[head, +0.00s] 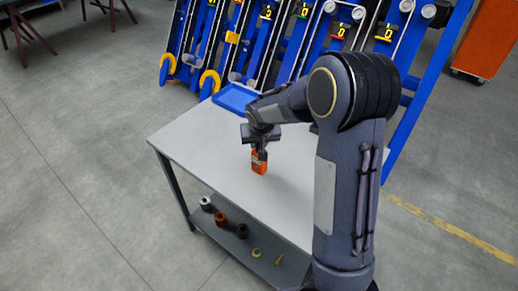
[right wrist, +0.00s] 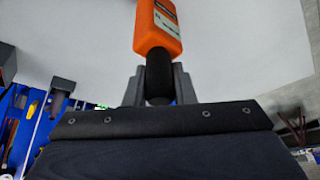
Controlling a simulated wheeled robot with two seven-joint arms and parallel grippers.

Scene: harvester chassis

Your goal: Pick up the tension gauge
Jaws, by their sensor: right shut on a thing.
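The tension gauge (head: 259,166) is an orange block with a dark upper part, above the light grey table top (head: 190,135). My right gripper (head: 260,152) is shut on its dark part from above. In the right wrist view the orange body of the gauge (right wrist: 157,28) extends out beyond the fingers, with a pale label on its face. Its dark section sits between the two fingers of my right gripper (right wrist: 158,82). I cannot tell whether the gauge still touches the table. My left gripper is not in view.
A blue tray (head: 235,98) lies at the table's far edge. The lower shelf (head: 262,243) holds several small cylinders and brass-coloured parts. Blue racks (head: 270,45) stand behind the table. An orange cabinet (head: 487,38) stands at the far right. The table's left part is bare.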

